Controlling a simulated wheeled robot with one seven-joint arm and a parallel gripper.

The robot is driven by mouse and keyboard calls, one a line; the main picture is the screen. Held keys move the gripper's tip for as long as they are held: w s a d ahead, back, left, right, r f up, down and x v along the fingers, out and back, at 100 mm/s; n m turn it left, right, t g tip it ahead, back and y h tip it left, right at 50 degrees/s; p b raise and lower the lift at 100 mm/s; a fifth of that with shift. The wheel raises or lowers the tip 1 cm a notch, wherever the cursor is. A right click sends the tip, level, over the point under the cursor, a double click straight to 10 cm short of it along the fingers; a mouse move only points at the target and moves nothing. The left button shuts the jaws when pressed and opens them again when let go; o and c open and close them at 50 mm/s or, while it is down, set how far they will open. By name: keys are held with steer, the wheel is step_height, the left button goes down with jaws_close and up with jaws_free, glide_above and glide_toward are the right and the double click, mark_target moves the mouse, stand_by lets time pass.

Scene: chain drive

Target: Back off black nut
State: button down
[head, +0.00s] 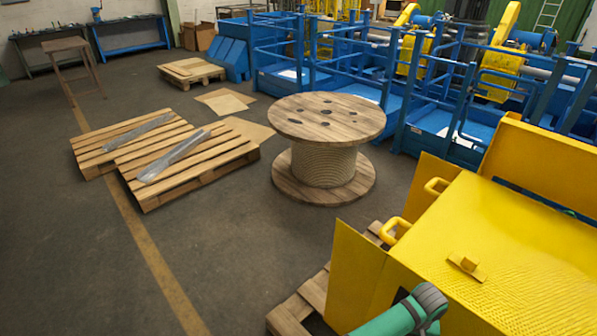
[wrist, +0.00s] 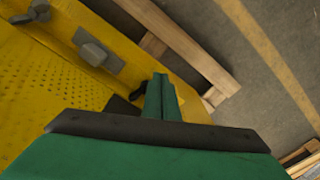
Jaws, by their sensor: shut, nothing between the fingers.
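My gripper (wrist: 160,85) shows in the wrist view as green fingers closed together, with nothing between them. Its fingertips are over or beside the edge of a yellow machine cover (wrist: 50,90); I cannot tell the gap. I cannot pick out a black nut in either view. A small dark shape (wrist: 122,106) lies just left of the fingers, partly hidden by the gripper body, and I cannot tell what it is. In the head view, the yellow cover (head: 500,240) fills the lower right, with my green and grey arm in front of it.
A greyish block (wrist: 95,48) stands on the cover's edge in the wrist view. A wooden pallet (head: 292,312) lies on the floor beside the cover. A cable spool (head: 325,165), pallets with wrapped bars (head: 175,155) and blue railings (head: 320,60) stand beyond. Open floor lies left.

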step_height(320, 180, down, 3)
steer(key=shift+w+r, duration=0.1)
steer(key=shift+r, duration=0.05)
stand_by(0.5)
steer(key=shift+w+d, duration=0.35)
steer(key=shift+d, duration=0.1)
stand_by(0.8)
steer(key=shift+s+d, duration=0.5)
steer(key=shift+d, duration=0.05)
stand_by(0.4)
steer(key=shift+s+d, duration=0.1)
steer(key=shift+d, duration=0.85)
steer(key=shift+s, duration=0.15)
stand_by(0.4)
